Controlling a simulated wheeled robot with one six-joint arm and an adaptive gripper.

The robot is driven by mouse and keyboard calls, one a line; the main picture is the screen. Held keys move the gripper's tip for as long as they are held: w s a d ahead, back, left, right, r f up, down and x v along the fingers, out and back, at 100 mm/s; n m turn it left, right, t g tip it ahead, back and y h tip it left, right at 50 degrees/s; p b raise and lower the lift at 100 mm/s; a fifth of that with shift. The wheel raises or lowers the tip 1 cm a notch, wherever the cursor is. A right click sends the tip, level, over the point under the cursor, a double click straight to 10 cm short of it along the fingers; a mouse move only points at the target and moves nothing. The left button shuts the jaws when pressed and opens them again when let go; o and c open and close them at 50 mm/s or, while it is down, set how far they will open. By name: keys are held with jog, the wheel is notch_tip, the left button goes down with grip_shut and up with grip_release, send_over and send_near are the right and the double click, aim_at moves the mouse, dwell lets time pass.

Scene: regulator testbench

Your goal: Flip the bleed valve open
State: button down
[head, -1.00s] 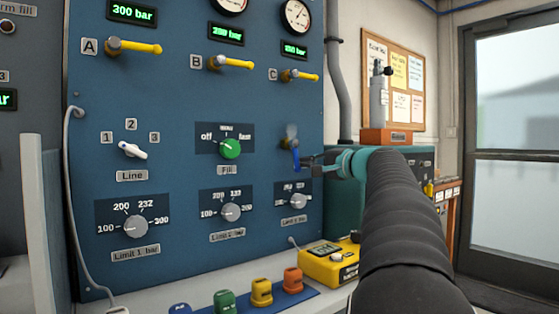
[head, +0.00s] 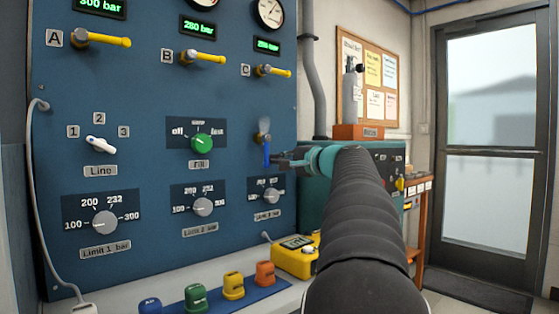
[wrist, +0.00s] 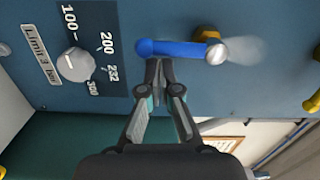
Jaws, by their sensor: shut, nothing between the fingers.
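The bleed valve's blue lever (head: 267,153) hangs down at the right side of the blue panel. In the wrist view the blue lever (wrist: 180,48) lies sideways, with a rounded end at left and a silver tip (wrist: 216,53) at right. A faint whitish plume spreads from that tip, and shows above the lever in the head view. My gripper (head: 281,161) is beside the lever. In the wrist view my gripper's fingertips (wrist: 158,66) are together and empty, close to the lever near its rounded end. I cannot tell whether they touch it.
The Limit 3 knob (wrist: 76,65) is close to the fingers. Yellow lever C (head: 272,71) sits above and the green Fill knob (head: 203,143) to the left. A yellow meter (head: 296,258) stands below. A teal cabinet (head: 314,185) is just right of the panel.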

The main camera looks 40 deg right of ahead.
jog(key=s+d, duration=0.4)
jog(key=s, duration=0.6)
jog(key=shift+s+d, duration=0.3)
jog(key=shift+d, duration=0.1)
dwell(0.3)
